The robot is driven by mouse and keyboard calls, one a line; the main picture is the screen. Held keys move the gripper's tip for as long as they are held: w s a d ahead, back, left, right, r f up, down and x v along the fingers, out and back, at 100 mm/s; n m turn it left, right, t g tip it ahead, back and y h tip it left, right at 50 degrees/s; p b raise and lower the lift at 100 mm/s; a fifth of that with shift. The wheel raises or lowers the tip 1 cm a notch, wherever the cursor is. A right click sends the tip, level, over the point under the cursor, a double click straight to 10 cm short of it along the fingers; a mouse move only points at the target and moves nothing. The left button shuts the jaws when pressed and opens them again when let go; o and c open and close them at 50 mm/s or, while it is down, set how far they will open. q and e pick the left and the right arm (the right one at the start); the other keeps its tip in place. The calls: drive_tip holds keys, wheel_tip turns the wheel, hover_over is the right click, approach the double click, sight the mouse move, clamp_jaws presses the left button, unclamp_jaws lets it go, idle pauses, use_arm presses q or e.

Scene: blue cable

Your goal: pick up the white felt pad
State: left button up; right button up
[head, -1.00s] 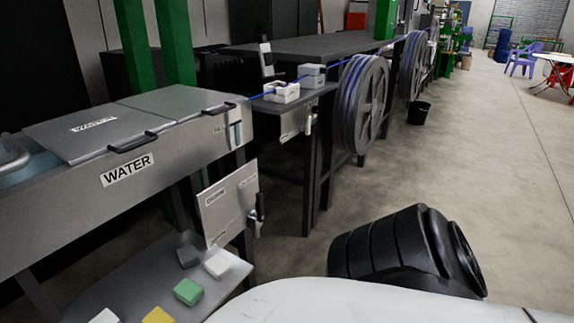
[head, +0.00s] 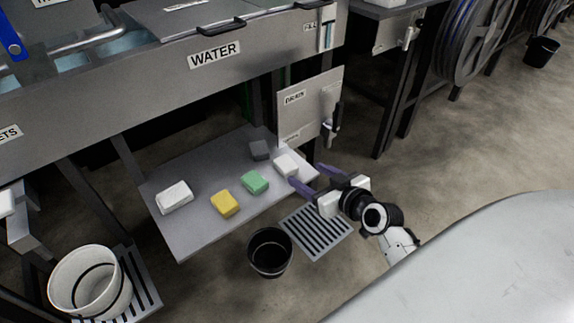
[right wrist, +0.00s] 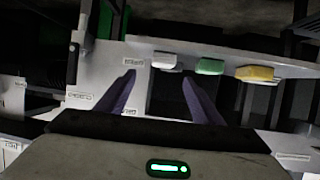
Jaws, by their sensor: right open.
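A small white pad (head: 286,164), which looks like the white felt pad, lies at the right end of the low grey shelf (head: 190,238). A larger white block (head: 174,197) lies at the shelf's left end. My right gripper (head: 306,175) is open and empty, its purple fingers pointing at the small white pad from the right. In the right wrist view the pad (right wrist: 164,60) shows beyond the gap between the fingertips (right wrist: 160,82), apart from them. My left gripper is not in view.
A green block (head: 255,182), a yellow block (head: 225,203) and a dark grey block (head: 259,150) share the shelf. A panel marked DRAIN (head: 308,108) stands behind the pad. A black bucket (head: 270,252) and a floor grate (head: 316,232) are below. The water trough (head: 150,80) overhangs the shelf.

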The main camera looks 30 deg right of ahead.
sight(289, 166)
drive_tip(key=x, duration=0.8)
drive_tip(key=shift+w+a+f+b, duration=0.2)
drive_tip(key=shift+a+b, duration=0.1)
drive_tip(key=shift+b, duration=0.1)
drive_tip(key=c, duration=1.1)
